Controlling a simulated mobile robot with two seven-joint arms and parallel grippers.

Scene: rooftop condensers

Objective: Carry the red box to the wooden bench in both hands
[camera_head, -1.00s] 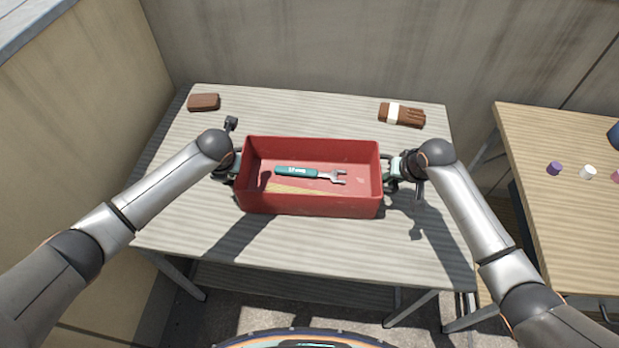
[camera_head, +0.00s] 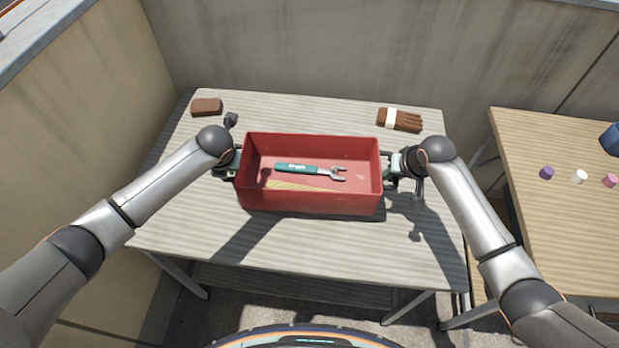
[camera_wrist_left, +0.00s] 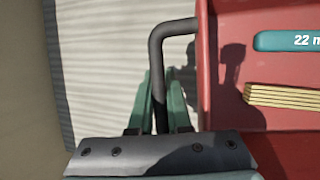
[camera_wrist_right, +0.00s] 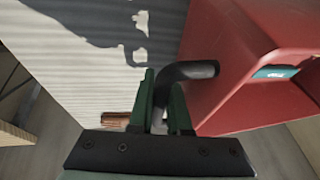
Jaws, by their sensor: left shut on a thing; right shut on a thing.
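The red box (camera_head: 310,202) is an open tray with a black handle at each end. I hold it level over the grey slatted table (camera_head: 310,245), with shadows on the tabletop below. A green-handled wrench (camera_head: 300,169) and a yellow folding rule (camera_head: 292,186) lie inside. My left gripper (camera_head: 234,163) is shut on the left handle (camera_wrist_left: 160,60). My right gripper (camera_head: 392,168) is shut on the right handle (camera_wrist_right: 190,70). The wooden bench (camera_head: 540,225) stands at the right, apart from the box.
A brown block (camera_head: 206,107) and brown gloves with a white band (camera_head: 400,120) lie at the table's back. The bench bears small purple (camera_head: 547,173), white (camera_head: 579,177) and pink (camera_head: 609,181) pieces and a blue container (camera_head: 612,138). Its front is clear. Walls stand behind and left.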

